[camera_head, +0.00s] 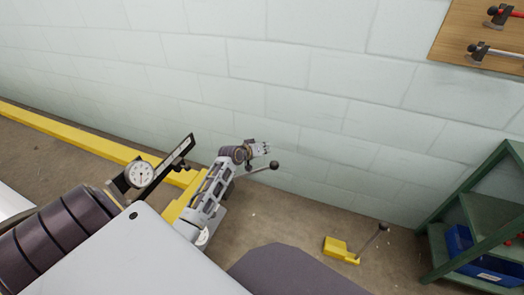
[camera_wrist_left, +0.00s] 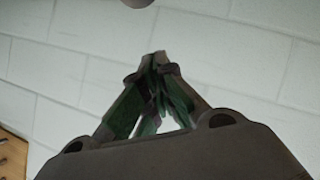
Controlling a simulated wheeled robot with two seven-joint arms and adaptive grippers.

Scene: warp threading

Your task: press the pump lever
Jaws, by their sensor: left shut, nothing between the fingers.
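My left gripper (camera_head: 264,148) is near the middle of the head view, at the end of my grey arm, in front of the wall. It is shut and empty; the left wrist view shows its dark green fingers (camera_wrist_left: 158,62) together. A lever with a dark ball knob (camera_head: 274,165) sticks out just below the gripper, with a narrow gap between them in the picture. A rounded knob (camera_wrist_left: 137,2) shows at the top edge of the left wrist view, apart from the fingertips. My arm hides the lever's base. My right gripper is not in view.
A small yellow block (camera_head: 336,247) with a ball-ended lever (camera_head: 372,241) stands on the floor. A green shelf (camera_head: 492,212) holds a blue bin (camera_head: 470,258). Floor between them is mostly clear.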

